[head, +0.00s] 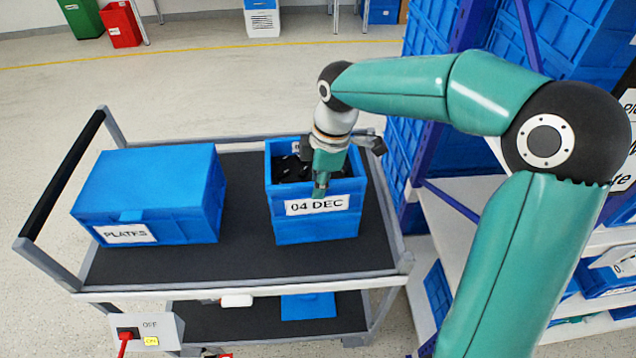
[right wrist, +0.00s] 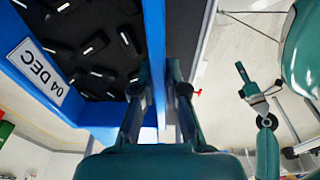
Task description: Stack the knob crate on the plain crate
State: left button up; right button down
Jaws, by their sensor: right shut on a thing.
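The knob crate (head: 290,228) is an open blue crate with a white "04 DEC" label and black knobs inside. It is at the right of the cart's dark top; a small lift off the top cannot be told. The other crate (head: 150,185) is blue, lidded and labelled "PLATES", and stands apart to its left. My right gripper (head: 320,190) reaches down at the knob crate's rim. In the right wrist view its fingers (right wrist: 158,92) are shut on the blue crate wall (right wrist: 155,45), beside the knobs. My left gripper does not show in the head view.
The cart (head: 240,262) has a black push handle (head: 62,175) at the left and a lower shelf. A switch box (head: 140,332) marked "OFF" is at its front left. A rack with blue bins (head: 425,160) stands close on the right. Dark cart top is bare between the crates.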

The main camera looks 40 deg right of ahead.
jog(key=shift+f, duration=0.25)
dwell(0.5)
jog(key=c, duration=1.1)
grip_release()
jog(key=shift+c, duration=0.2)
